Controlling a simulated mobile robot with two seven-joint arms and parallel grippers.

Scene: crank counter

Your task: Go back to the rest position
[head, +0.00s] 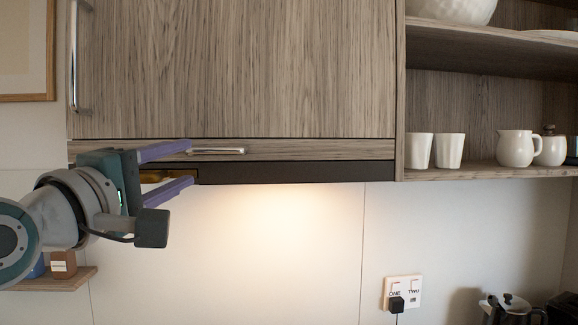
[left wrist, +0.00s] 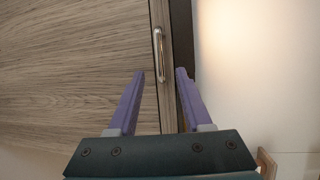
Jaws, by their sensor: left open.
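My left gripper (head: 180,170) is at the left of the head view, in front of the lower edge of the wooden wall cabinet (head: 235,70). Its two purple fingers are apart with nothing between them. In the left wrist view the open fingers (left wrist: 160,75) point toward a metal handle (left wrist: 160,55) on the cabinet's narrow bottom panel. That handle (head: 218,151) also shows in the head view, just right of the fingertips. I cannot tell exactly how far the fingers are from it. My right gripper is in neither view.
An open shelf (head: 490,172) at the right holds white cups (head: 418,150) and a jug (head: 515,148). A tall door handle (head: 74,60) is at the cabinet's left edge. A small wooden shelf (head: 75,280) is below my left arm.

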